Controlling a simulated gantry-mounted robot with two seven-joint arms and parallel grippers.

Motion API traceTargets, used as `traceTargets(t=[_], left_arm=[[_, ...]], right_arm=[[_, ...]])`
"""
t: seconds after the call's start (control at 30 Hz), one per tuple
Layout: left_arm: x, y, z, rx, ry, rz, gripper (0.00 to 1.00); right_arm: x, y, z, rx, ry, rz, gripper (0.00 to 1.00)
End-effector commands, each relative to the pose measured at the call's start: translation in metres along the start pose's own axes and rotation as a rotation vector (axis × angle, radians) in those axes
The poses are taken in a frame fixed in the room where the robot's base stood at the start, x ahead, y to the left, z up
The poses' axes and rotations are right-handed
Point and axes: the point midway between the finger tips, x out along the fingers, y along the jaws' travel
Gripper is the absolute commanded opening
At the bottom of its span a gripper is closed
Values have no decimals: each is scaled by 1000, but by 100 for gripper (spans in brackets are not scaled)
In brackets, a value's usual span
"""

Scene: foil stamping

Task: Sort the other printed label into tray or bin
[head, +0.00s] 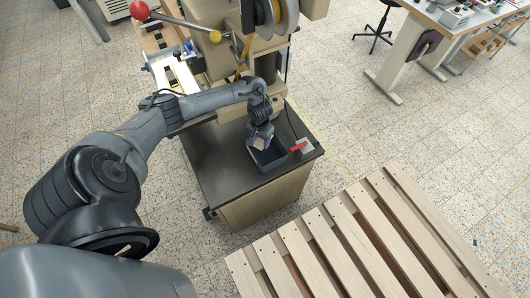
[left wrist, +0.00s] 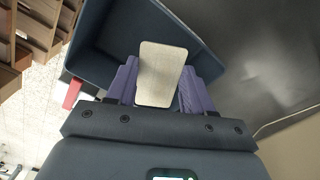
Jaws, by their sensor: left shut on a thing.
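My left gripper (head: 262,134) is over a dark blue-grey open container (head: 280,160) on the workbench. In the left wrist view the gripper (left wrist: 157,84) is shut on a pale, beige rectangular label (left wrist: 160,62), held between its two purple-grey fingers. In the head view the label (head: 262,144) shows just below the gripper, at the container's opening. The container fills the top of the left wrist view, behind the label (left wrist: 190,28). I cannot tell whether the label touches the container's floor. My right gripper is not in view.
A small grey box with a red part (head: 300,146) stands just right of the container. The dark bench top (head: 215,160) is clear left of it. The stamping machine (head: 215,50) rises behind. A wooden pallet (head: 350,240) lies in front right.

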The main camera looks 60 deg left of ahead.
Motion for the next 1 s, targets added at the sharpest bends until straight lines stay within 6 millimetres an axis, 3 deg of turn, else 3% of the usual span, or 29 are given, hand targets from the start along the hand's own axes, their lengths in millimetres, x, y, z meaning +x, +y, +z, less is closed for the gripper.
traceTargets(t=[0.17, 0.2, 0.37, 0.73, 1.0], left_arm=[[-1, 0, 0, 0, 0, 0, 24], [-1, 0, 0, 0, 0, 0, 58], [-1, 0, 0, 0, 0, 0, 81], [-5, 0, 0, 1, 1, 1, 81], [-41, 0, -1, 1, 3, 0, 81]], right_arm=[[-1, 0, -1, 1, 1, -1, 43], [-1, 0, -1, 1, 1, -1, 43], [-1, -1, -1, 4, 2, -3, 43], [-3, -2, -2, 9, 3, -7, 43], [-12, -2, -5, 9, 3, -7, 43]])
